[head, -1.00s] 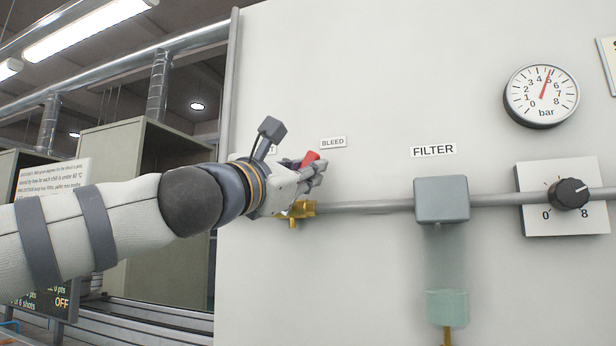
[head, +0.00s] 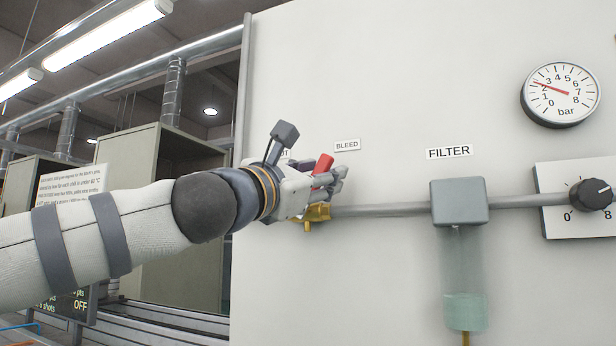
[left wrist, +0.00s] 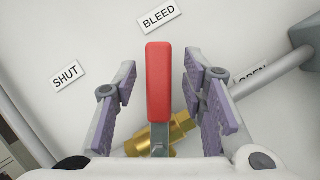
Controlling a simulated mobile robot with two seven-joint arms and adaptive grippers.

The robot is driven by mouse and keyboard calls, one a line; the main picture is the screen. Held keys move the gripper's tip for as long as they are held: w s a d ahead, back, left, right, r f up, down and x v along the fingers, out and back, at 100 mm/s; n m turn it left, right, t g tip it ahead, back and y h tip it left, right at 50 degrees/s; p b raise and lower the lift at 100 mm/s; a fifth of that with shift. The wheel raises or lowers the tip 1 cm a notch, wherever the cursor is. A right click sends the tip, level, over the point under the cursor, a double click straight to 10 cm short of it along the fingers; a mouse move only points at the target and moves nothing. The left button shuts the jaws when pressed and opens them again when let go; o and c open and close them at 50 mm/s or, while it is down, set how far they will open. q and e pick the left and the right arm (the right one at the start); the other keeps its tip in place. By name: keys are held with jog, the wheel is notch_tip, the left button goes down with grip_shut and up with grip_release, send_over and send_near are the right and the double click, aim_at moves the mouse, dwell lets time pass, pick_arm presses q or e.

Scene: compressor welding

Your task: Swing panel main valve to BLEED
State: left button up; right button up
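The main valve has a red lever handle (head: 323,164) and a brass body (head: 317,212) on the panel's pipe. In the left wrist view the red handle (left wrist: 159,85) points up toward the BLEED label (left wrist: 158,18). The SHUT label (left wrist: 67,75) is to its left; the OPEN label (left wrist: 250,74) is to its right, partly hidden. My left gripper (head: 338,178) is at the valve. Its fingers stand open on both sides of the handle, with a visible gap on each side. My right gripper is not in view.
The gauge (head: 561,94) needle points between 2 and 3 bar. A filter (head: 459,202) hangs on the pipe (head: 380,210) right of the valve. A black knob (head: 590,194) is at far right. A cabinet (head: 190,220) stands behind my left arm.

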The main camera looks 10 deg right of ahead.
pick_arm(q)
jog(key=v, duration=1.1)
jog(key=shift+s+a, duration=0.15)
jog(key=shift+a, duration=0.05)
jog(key=shift+f, duration=0.15)
